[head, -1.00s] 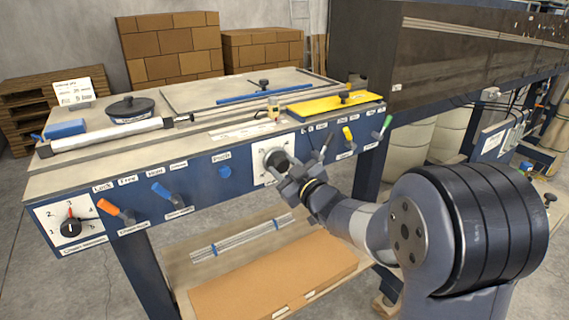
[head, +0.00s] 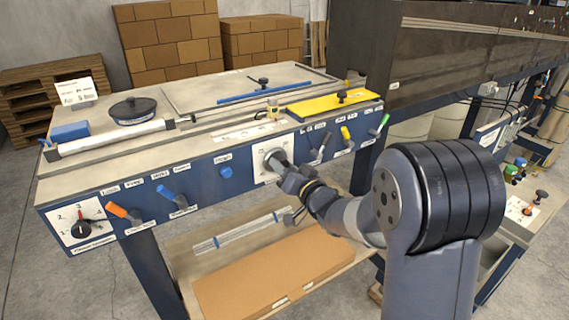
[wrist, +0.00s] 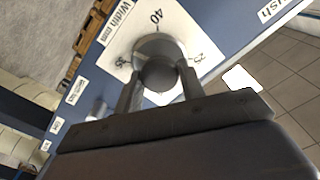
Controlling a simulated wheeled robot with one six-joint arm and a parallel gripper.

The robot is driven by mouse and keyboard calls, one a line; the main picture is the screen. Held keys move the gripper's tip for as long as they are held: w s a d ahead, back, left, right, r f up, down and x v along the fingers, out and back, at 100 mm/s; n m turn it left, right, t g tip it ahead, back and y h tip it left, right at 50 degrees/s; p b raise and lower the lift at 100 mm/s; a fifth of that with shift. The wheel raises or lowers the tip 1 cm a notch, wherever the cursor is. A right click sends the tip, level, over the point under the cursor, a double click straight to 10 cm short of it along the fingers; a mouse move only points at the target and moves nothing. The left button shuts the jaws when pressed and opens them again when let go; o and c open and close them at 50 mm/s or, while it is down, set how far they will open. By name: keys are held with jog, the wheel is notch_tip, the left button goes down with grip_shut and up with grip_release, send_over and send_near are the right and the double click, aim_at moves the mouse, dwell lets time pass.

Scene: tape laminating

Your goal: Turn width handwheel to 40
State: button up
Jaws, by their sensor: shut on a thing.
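The grey round width handwheel (head: 272,156) sits on a white scale plate (head: 261,170) on the blue front panel. In the wrist view, the handwheel (wrist: 153,46) has a darker round hub, and the plate around it shows a 40 and a 25, with another number partly readable at left. A "Width mm" label (wrist: 115,22) is beside them. My gripper (head: 284,168) reaches the handwheel from the front right. In the wrist view, its two fingers (wrist: 160,82) are on either side of the handwheel, shut on it. No clear pointer mark shows on the wheel.
Grey, yellow and green levers (head: 384,120) are on the right. A cardboard sheet (head: 270,282) lies on the shelf below.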

jog(key=m+p, duration=0.4)
jog(key=m, duration=0.7)
jog(key=shift+f+m, duration=0.1)
jog(key=shift+m, duration=0.2)
dwell(0.4)
jog(key=o, duration=1)
jog(key=shift+d, duration=0.1)
jog(key=b+v, duration=0.1)
jog(key=v, duration=0.9)
jog(key=shift+s+d+b, duration=0.2)
jog(key=shift+s+b, duration=0.1)
